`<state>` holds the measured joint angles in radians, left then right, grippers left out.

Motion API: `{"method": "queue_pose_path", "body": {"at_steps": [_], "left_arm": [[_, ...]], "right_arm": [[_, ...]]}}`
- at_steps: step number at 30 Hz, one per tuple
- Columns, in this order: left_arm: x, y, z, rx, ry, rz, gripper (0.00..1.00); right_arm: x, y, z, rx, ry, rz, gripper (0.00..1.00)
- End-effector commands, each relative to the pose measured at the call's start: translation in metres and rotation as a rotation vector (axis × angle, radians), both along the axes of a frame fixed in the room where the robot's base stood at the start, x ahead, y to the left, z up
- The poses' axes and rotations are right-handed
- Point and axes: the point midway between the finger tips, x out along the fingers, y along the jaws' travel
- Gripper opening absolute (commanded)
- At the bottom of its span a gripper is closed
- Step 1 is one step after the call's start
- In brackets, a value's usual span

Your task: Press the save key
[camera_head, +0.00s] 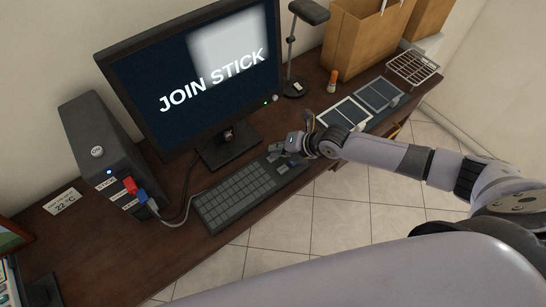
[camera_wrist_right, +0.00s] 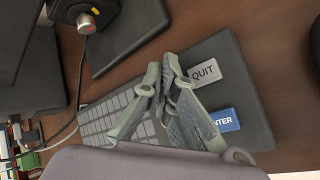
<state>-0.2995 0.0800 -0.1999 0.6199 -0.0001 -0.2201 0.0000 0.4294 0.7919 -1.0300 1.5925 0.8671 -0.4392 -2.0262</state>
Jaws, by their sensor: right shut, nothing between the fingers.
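A dark grey keyboard (camera_head: 235,198) lies on the brown desk in front of the monitor. It also shows in the right wrist view (camera_wrist_right: 98,118), with a grey QUIT key (camera_wrist_right: 205,73) and a blue key (camera_wrist_right: 224,120) whose visible letters read "NTER". No key marked save can be read; part of the key panel is hidden behind my fingers. My right gripper (camera_head: 281,151) is over the right end of the keyboard. In the right wrist view my right gripper (camera_wrist_right: 168,80) is shut and empty, left of the QUIT key. I cannot tell whether it touches the keyboard. My left gripper is not in view.
The monitor (camera_head: 190,85) shows "JOIN STICK". A computer tower (camera_head: 95,150) with a red and a blue plug stands at the left. A lamp (camera_head: 292,50), paper bags (camera_head: 360,40), an orange-capped bottle (camera_head: 333,82) and a wire rack (camera_head: 413,67) are at the right.

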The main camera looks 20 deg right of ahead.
Motion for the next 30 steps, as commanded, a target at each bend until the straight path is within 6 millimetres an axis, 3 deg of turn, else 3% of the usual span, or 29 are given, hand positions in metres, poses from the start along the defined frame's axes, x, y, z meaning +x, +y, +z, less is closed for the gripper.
{"method": "queue_pose_path", "body": {"at_steps": [30], "left_arm": [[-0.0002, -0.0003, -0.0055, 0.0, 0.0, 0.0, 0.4]], "right_arm": [[0.0008, -0.001, -0.0005, 0.0, -0.001, -0.001, 0.0]]}}
